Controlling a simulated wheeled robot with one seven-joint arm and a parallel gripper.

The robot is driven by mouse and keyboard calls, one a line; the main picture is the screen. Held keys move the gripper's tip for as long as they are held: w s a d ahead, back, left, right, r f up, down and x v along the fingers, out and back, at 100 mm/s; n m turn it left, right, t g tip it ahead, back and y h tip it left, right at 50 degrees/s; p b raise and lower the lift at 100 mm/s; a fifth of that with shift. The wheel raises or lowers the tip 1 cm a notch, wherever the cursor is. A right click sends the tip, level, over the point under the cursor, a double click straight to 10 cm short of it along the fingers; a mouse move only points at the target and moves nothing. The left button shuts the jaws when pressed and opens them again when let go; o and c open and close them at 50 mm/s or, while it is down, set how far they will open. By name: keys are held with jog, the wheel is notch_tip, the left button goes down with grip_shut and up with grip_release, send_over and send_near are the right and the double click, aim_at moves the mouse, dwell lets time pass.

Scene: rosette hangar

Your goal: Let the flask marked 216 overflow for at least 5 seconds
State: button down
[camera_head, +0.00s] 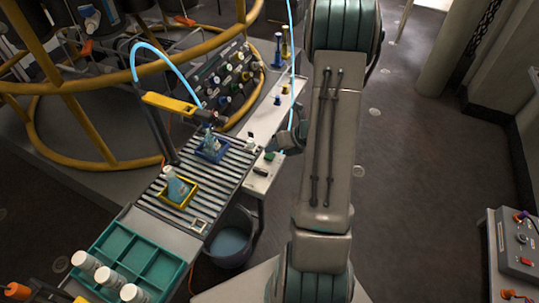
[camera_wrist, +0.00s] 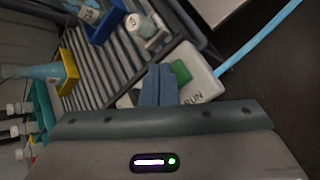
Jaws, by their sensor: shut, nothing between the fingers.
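One flask (camera_head: 177,187) with pale blue liquid stands in a yellow holder on the roller conveyor (camera_head: 180,217). Another flask (camera_head: 209,141) stands in a blue holder under the yellow filling arm (camera_head: 170,103). Both also show in the wrist view, the yellow-held flask (camera_wrist: 35,71) at left and the blue-held flask (camera_wrist: 91,13) at top. I cannot read 216 on either. My gripper (camera_wrist: 158,84) is shut and empty, its fingers over the white control box (camera_wrist: 200,78) beside the green button (camera_wrist: 180,72). I cannot tell whether they touch it.
A white knob (camera_wrist: 141,25) with a dark mark is beside the conveyor. A bucket (camera_head: 231,242) stands below the conveyor. A teal crate (camera_head: 130,252) holds several white-capped bottles at front left. Yellow rails (camera_head: 80,120) ring the back left.

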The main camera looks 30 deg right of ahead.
jog(key=shift+f, duration=0.4)
jog(key=shift+f+b, duration=0.45)
jog(key=shift+b, duration=0.15)
dwell(7.0)
